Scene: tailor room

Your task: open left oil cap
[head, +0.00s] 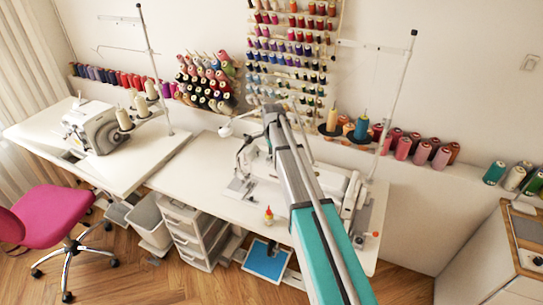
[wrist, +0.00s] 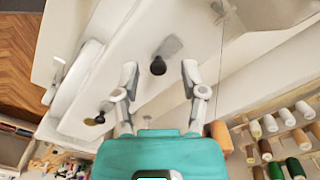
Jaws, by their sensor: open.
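In the wrist view a white sewing machine body runs diagonally under my gripper (wrist: 160,68), with its pale top surface (wrist: 130,45) showing. A round black oil cap (wrist: 158,66) lies between my two open fingers in the picture, with clear gaps on both sides and no finger seen touching it. A second dark cap (wrist: 95,120) shows lower left, outside the left finger. I cannot tell from the picture alone which one is the left cap. In the head view the sewing machine (head: 325,180) stands on the white table (head: 205,180), partly behind my arm, and the caps cannot be made out.
Thread spools (wrist: 280,125) line the wall at the wrist view's lower right. In the head view a tall thread stand (head: 395,105) rises right of the machine. The table left of the machine is mostly bare.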

